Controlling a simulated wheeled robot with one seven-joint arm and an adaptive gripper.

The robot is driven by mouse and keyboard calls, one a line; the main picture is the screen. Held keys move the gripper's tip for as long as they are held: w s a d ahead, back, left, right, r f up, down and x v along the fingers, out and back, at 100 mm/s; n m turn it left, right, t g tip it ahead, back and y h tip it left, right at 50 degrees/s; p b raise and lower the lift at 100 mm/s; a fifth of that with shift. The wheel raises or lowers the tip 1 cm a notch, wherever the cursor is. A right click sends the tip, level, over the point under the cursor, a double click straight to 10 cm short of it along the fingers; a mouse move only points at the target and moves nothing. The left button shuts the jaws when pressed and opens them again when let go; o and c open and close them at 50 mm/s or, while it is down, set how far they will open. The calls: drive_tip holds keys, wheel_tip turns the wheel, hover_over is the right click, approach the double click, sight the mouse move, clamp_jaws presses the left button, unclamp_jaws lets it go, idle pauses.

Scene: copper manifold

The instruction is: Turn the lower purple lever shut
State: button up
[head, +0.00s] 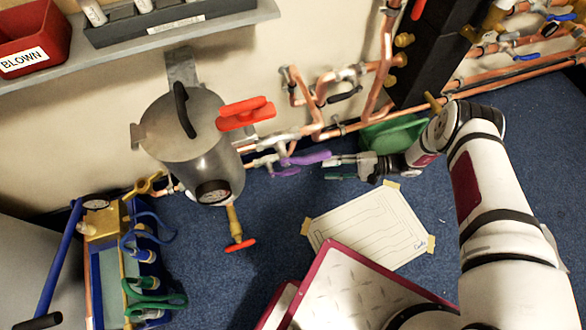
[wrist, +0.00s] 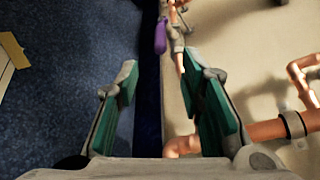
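Two purple levers show on the copper pipework left of my gripper in the head view. The upper purple lever (head: 308,158) points right, towards my gripper. The lower purple lever (head: 287,171) sits just below and to its left, near the floor. My gripper (head: 327,168) is open and empty, its fingers pointing left at the levers with a small gap. In the wrist view my gripper (wrist: 160,72) has its green-padded fingers spread. One purple lever (wrist: 160,37) shows ahead between them, beyond the tips; I cannot tell which one.
A grey tank (head: 190,130) with a gauge and red handle stands left. A green bin (head: 392,134) is behind my wrist. Copper pipes (wrist: 275,130) run along the wall, close to the right finger. A paper sheet (head: 370,228) lies on open blue floor.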

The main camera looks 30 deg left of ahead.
sight(299, 171)
drive_tip(key=b+x, duration=0.3)
drive_tip(key=x, duration=1)
drive_tip(key=shift+s+a+f, duration=0.1)
clamp_jaws()
